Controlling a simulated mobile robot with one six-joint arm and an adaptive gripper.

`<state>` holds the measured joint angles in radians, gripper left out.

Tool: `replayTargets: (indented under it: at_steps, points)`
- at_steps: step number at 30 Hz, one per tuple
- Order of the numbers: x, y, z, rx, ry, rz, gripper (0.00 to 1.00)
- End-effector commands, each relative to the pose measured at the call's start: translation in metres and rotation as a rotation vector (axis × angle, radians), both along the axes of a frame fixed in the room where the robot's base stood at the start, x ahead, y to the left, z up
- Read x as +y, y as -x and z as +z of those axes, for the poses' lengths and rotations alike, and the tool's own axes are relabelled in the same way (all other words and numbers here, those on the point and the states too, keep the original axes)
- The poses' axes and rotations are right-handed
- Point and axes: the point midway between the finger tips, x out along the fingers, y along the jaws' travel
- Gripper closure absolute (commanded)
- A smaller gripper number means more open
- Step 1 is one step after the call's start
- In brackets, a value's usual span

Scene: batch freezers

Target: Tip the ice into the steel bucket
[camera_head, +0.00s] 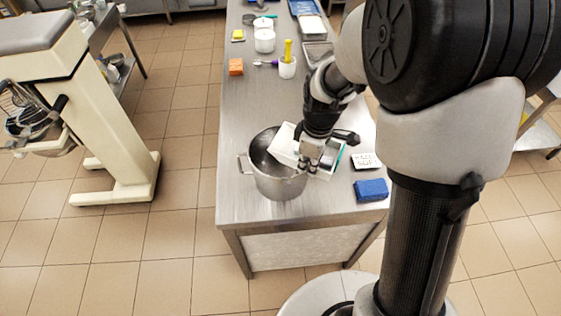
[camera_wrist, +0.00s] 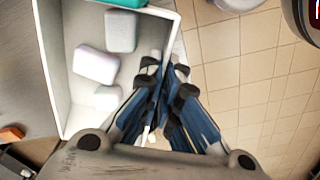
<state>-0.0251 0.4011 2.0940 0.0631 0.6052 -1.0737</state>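The steel bucket (camera_head: 262,185) stands on the near end of the steel table, a wide pot with side handles and its mouth up. A white bin (camera_head: 284,144) is at the bucket's right rim, partly over its mouth, and looks tilted. In the wrist view the bin (camera_wrist: 52,60) holds pale ice blocks (camera_wrist: 97,64). My gripper (camera_head: 312,165) is shut on the bin's side wall; its fingers (camera_wrist: 165,75) pinch that wall in the wrist view. The bucket's inside is mostly hidden, so I cannot tell what is in it.
A blue block (camera_head: 371,190) and a white card with dark marks (camera_head: 366,161) lie right of the bin. Farther back on the table (camera_head: 240,125) are an orange block (camera_head: 236,67), a white cup (camera_head: 287,68) and white tubs (camera_head: 264,41). A mixer (camera_head: 100,110) stands left across the aisle.

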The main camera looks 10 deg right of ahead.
Motion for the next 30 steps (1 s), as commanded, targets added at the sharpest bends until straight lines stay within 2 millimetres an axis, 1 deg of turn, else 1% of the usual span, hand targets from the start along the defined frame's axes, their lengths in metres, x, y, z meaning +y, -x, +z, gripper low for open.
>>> replayTargets:
  at_steps: [1,8,13,21,25,30]
  points:
    - [0.001,0.000,0.005,0.008,0.014,0.003,1.00]
    - [0.003,-0.002,0.008,0.072,0.127,0.006,1.00]
    - [0.006,-0.003,0.013,0.181,0.323,0.010,1.00]
    - [0.019,-0.011,0.027,0.325,0.572,0.005,1.00]
    - [0.022,-0.013,0.031,0.366,0.642,0.000,1.00]
    - [0.022,-0.013,0.031,0.374,0.656,-0.001,1.00]
